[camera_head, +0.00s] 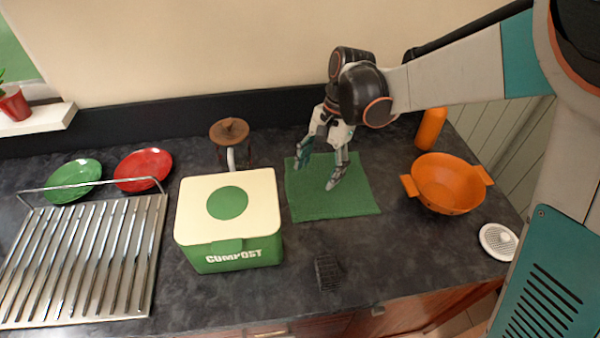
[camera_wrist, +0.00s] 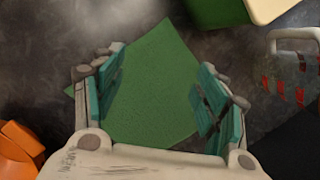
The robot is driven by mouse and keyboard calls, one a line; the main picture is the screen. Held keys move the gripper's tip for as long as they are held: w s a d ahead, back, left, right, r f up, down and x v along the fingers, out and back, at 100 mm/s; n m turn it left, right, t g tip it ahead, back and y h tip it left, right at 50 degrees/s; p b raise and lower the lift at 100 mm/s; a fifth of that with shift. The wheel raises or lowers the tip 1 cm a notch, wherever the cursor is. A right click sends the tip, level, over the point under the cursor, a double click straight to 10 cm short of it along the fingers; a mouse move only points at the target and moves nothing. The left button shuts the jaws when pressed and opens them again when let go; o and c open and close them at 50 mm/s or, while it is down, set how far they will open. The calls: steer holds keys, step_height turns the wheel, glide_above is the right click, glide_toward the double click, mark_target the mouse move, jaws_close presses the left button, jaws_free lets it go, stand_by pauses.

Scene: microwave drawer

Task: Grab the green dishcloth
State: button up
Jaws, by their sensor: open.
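The green dishcloth (camera_head: 335,203) lies flat on the dark countertop, between the compost bin and the orange colander. My gripper (camera_head: 318,176) is over the back part of the cloth, pointing down, with its fingers spread. In the wrist view the cloth (camera_wrist: 155,90) shows between the two open fingers of my gripper (camera_wrist: 160,100), and nothing is held. I cannot tell whether the fingertips touch the cloth. The gripper hides a part of the cloth's back area in the head view.
The orange colander (camera_head: 446,184) and an orange bottle (camera_head: 430,128) are to the right. A small dark object (camera_head: 327,272) lies in front. A metal rack (camera_head: 85,260) is at left.

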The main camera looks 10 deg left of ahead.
mark_target(297, 219)
steer(key=shift+g, duration=0.5)
steer(key=shift+s+a+r+b+x, duration=0.1)
steer(key=shift+a+b+x, duration=0.15)
steer(key=shift+b+x, duration=1.25)
steer(key=shift+s+a+r+b+x, duration=0.1)
steer(key=shift+a+b+x, duration=0.25)
steer(key=shift+x, duration=2.15)
steer(key=shift+a+b+x, duration=0.1)
steer(key=shift+b+x, duration=0.95)
steer(key=shift+x, duration=0.95)
steer(key=shift+f, duration=0.1)
steer(key=shift+f, duration=0.15)
jaws_close()
step_height(297, 219, up, 12)
steer(key=p, duration=0.7)
steer(key=shift+p, duration=0.3)
